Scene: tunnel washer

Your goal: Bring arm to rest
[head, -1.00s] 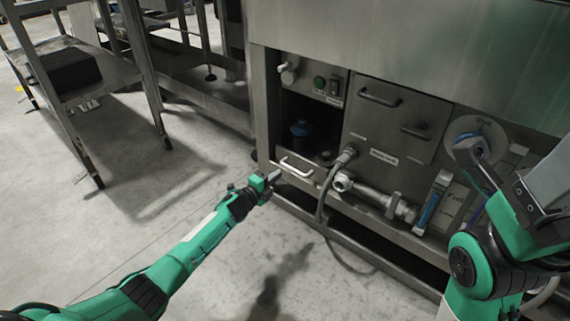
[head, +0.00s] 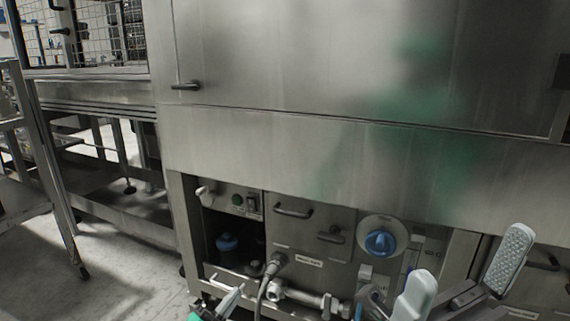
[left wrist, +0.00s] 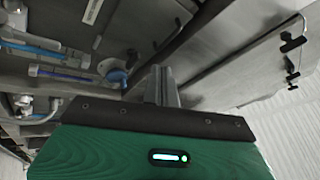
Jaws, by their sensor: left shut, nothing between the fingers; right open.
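My left gripper (head: 234,293) is at the bottom edge of the head view, in front of the washer's lower panel. It is shut with nothing in it; its closed fingers also show in the left wrist view (left wrist: 160,85). Most of the left arm is out of the head view. My right gripper (head: 465,268) is at the lower right of the head view, with its two pale fingers spread apart and empty. The rest of the right arm is hidden below the picture.
The steel washer (head: 290,150) fills most of the head view. Its lower bay holds a blue knob (head: 380,243), a drawer front with a handle (head: 293,211), and a pipe with a valve (head: 300,295). A metal rack stands left, beside clear floor (head: 110,275).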

